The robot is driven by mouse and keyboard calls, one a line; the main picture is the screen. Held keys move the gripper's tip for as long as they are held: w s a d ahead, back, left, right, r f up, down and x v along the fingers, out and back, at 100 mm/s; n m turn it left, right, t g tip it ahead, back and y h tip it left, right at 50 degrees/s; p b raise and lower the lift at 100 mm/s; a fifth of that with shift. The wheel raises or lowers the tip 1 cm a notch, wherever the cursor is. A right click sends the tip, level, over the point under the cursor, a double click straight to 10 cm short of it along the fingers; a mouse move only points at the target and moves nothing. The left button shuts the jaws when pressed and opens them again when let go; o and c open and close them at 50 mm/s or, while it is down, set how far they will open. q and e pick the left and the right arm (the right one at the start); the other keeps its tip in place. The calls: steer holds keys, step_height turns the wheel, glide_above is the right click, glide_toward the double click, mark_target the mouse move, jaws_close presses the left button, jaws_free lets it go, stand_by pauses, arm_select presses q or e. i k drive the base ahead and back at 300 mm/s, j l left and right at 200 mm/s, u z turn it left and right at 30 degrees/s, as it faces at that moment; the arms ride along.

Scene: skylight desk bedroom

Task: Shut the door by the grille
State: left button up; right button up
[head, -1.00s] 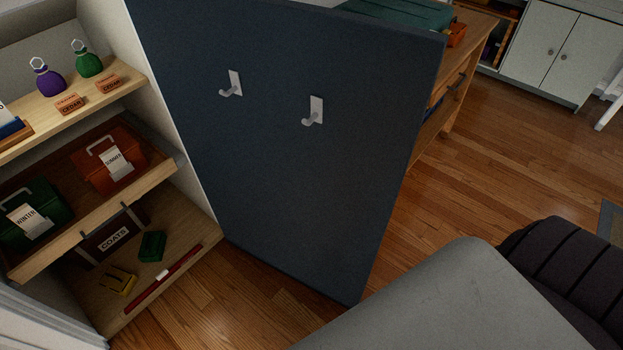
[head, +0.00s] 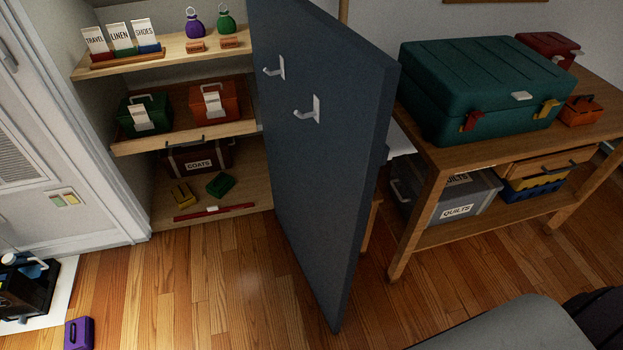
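A dark blue door (head: 318,140) stands wide open in the middle of the head view, with its narrow edge turned partly toward me. Two light metal hooks (head: 308,110) are on its face toward the shelves. It hangs at the right side of an open cupboard with wooden shelves (head: 215,135). A louvred grille (head: 20,160) is in the white panel at the far left, left of the cupboard opening. Neither of my grippers is in view, and nothing is seen touching the door. The door's far face and handle side are mostly hidden.
A red bar (head: 213,212) lies at the cupboard's front edge. A wooden bench (head: 420,165) with a green case (head: 480,88) stands right of the door. A purple block (head: 79,333) lies at lower left. The floor (head: 215,285) before the cupboard is clear.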

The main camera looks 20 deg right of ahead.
mark_target(326, 93)
steer(key=l+u, duration=0.2)
steer(key=l, duration=0.4)
steer(key=l+u, duration=0.25)
steer(key=l, duration=0.3)
steer(key=k+l+u, duration=0.2)
steer(key=l, duration=0.4)
steer(key=i+l, duration=0.15)
steer(key=l, duration=0.2)
steer(key=i+l+u, duration=0.15)
steer(key=l, duration=0.15)
steer(key=i+l, duration=0.1)
steer(key=l, duration=0.25)
steer(key=k+j+u, duration=0.25)
steer(key=k+l, duration=0.05)
